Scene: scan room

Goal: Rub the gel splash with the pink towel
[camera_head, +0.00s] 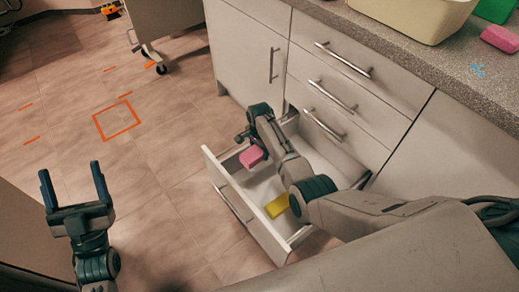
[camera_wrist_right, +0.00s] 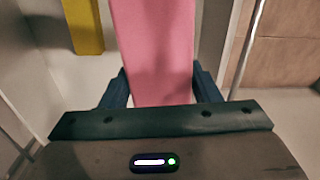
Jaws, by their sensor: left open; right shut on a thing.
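A folded pink towel (camera_head: 252,157) is in my right gripper (camera_head: 247,145), over the open drawer (camera_head: 213,173). In the right wrist view, the pink towel (camera_wrist_right: 152,45) lies between the two fingers of the right gripper (camera_wrist_right: 160,85). The gel splash (camera_head: 477,70) is a small blue mark on the grey countertop (camera_head: 455,60) at the upper right, well away from the right gripper. My left gripper (camera_head: 70,172) is open and empty over the floor at the lower left.
A yellow folded cloth (camera_head: 277,205) lies in the drawer; it also shows in the right wrist view (camera_wrist_right: 83,25). On the countertop are a cream bin (camera_head: 415,18), a green item (camera_head: 495,10) and another pink block-like item (camera_head: 500,39). An orange square (camera_head: 117,121) marks the clear floor.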

